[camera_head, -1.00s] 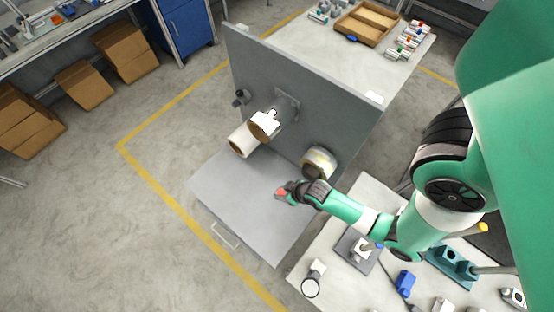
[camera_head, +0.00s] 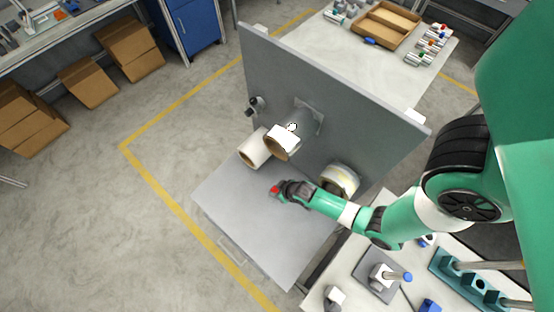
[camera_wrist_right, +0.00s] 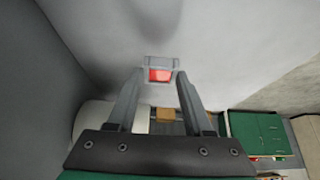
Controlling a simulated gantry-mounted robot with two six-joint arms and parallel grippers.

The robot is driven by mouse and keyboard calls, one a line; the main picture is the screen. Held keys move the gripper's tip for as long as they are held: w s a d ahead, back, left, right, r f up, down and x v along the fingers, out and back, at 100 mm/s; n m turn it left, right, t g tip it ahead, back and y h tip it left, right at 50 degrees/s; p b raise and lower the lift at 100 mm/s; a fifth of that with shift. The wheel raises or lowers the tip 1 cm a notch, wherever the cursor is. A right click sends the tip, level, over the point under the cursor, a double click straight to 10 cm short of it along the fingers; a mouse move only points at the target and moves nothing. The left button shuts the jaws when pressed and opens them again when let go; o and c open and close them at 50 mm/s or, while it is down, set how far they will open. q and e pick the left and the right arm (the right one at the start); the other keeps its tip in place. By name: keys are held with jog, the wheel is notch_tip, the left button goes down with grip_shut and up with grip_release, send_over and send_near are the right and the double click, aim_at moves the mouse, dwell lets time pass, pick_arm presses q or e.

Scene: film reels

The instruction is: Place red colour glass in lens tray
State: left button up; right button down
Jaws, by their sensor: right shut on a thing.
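The red colour glass (camera_wrist_right: 160,74) is a small red piece in a grey frame. My right gripper (camera_wrist_right: 160,85) is shut on it, with the piece between the fingertips in the right wrist view. In the head view the right gripper (camera_head: 277,191) holds the red glass (camera_head: 274,189) in front of the grey upright panel, over the grey base plate. I cannot make out a lens tray for certain. My left gripper is not in view.
The grey upright panel (camera_head: 365,125) carries rolls, including a white roll (camera_head: 253,150) and a lower right roll (camera_head: 340,180). Its base plate (camera_head: 235,200) is bare at left. A wooden tray (camera_head: 385,28) lies on the table behind. A bench with fixtures (camera_head: 380,275) is at lower right.

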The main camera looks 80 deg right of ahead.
jog(key=shift+f+b, duration=0.8)
jog(key=shift+f, duration=1.15)
jog(key=shift+f, duration=0.15)
jog(key=shift+c, duration=1.5)
grip_release()
jog(key=shift+r, duration=0.4)
jog(key=p+v, duration=0.5)
jog(key=v, duration=0.6)
jog(key=shift+s+r, duration=0.2)
jog(key=shift+r, duration=0.05)
